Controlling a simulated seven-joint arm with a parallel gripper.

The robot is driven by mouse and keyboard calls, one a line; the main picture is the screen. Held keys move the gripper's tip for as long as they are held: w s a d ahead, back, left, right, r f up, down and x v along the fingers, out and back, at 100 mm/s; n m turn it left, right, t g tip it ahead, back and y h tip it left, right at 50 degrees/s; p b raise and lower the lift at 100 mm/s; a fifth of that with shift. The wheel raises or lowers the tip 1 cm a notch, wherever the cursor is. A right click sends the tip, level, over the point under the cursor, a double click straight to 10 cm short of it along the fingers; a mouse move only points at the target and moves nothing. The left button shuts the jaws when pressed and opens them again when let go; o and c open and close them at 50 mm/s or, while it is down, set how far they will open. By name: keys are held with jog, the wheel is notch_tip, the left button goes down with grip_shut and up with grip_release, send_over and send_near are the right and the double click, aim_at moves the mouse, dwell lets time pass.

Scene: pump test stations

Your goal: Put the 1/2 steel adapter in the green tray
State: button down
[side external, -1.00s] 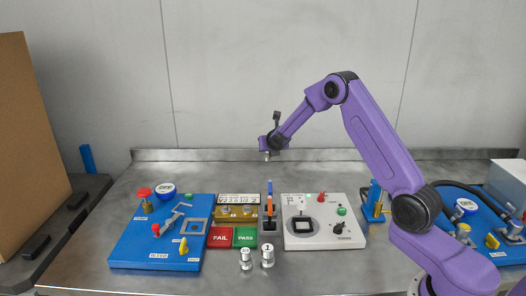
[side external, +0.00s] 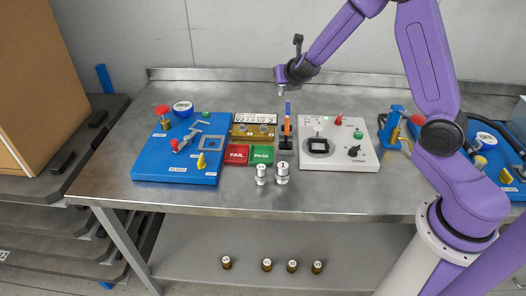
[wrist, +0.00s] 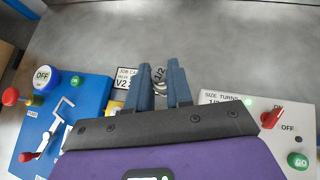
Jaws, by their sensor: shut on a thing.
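My gripper (wrist: 162,92) is shut on the 1/2 steel adapter (wrist: 159,73), a small silvery round piece whose top reads 1/2, between the two blue fingers in the wrist view. In the side external view my gripper (side external: 283,88) is raised above the back of the table, behind the orange-and-blue upright tool. The adapter is too small there to make out clearly. The green tray (side external: 262,154), marked PASS, lies on the table below and left of my gripper in that view. It is hidden behind my gripper in the wrist view.
A red FAIL tray (side external: 236,155) adjoins the green one. Two steel adapters (side external: 282,173) stand in front. Behind are a brass holder (side external: 252,131) and job card (side external: 256,118). A blue panel (side external: 183,150) and white test station (side external: 339,146) flank them. Several brass adapters (side external: 267,265) stand lower down.

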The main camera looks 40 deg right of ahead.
jog(key=s+a+n+t+y, duration=0.1)
jog(key=s+a+n, duration=0.1)
jog(key=s+a, duration=0.6)
jog(key=s+a+n+y, duration=0.2)
jog(key=s+a, duration=0.3)
jog(key=s, duration=0.8)
jog(key=a+x, duration=0.1)
jog(key=x, duration=0.4)
jog(key=a+x, duration=0.1)
jog(key=x, duration=0.5)
jog(key=a+x, duration=0.2)
jog(key=x, duration=0.3)
jog(key=shift+w+f, duration=0.25)
jog(key=shift+w, duration=0.15)
jog(key=shift+f, duration=1.5)
jog(key=shift+f, duration=0.2)
jog(key=c, duration=1)
grip_release()
